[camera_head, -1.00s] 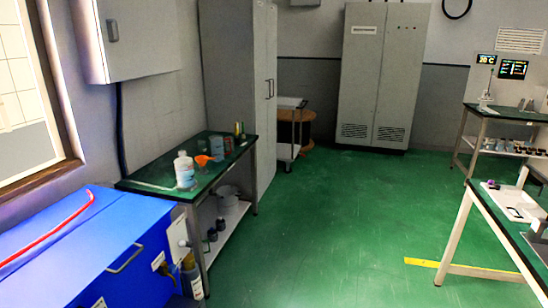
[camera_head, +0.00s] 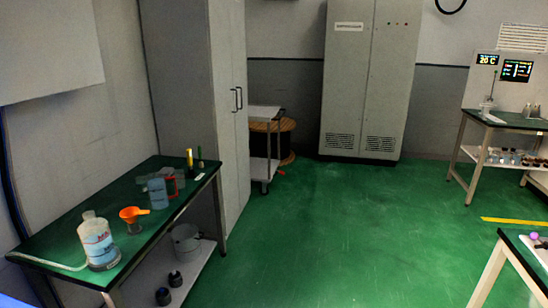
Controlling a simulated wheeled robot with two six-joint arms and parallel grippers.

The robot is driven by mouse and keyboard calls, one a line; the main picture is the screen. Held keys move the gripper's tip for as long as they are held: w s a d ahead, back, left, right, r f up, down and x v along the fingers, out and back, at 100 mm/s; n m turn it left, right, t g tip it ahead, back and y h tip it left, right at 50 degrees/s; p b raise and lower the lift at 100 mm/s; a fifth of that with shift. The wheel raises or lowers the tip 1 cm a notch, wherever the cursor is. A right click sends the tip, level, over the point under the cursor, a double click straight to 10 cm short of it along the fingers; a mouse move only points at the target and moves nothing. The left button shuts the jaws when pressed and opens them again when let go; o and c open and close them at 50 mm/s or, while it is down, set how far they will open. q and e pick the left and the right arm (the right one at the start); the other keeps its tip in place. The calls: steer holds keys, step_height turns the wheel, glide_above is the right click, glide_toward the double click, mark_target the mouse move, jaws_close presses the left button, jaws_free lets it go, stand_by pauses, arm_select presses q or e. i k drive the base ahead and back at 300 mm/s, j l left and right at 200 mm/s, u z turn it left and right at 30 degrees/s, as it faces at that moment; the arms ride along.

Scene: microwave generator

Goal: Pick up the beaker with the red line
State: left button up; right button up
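No beaker with a clearly visible red line can be made out. On the green-topped table (camera_head: 150,245) at the left stands a clear bluish beaker or jug (camera_head: 158,193). A red-framed item (camera_head: 175,181) stands just behind it; at this size I cannot tell whether it is a beaker. Small glassware (camera_head: 513,157) sits on the lower shelf of the far right table, too small to make out any line. Neither of my grippers is in view.
A white bottle (camera_head: 98,240) and an orange funnel (camera_head: 133,214) share the left table, with a bucket (camera_head: 186,244) below. A trolley (camera_head: 263,150) and grey cabinets (camera_head: 365,80) stand behind. Another table (camera_head: 515,250) is at the near right. The green floor (camera_head: 350,230) between is clear.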

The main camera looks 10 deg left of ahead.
mark_target(180, 183)
steer(key=i+l+u, duration=0.1)
steer(key=i, duration=1.6)
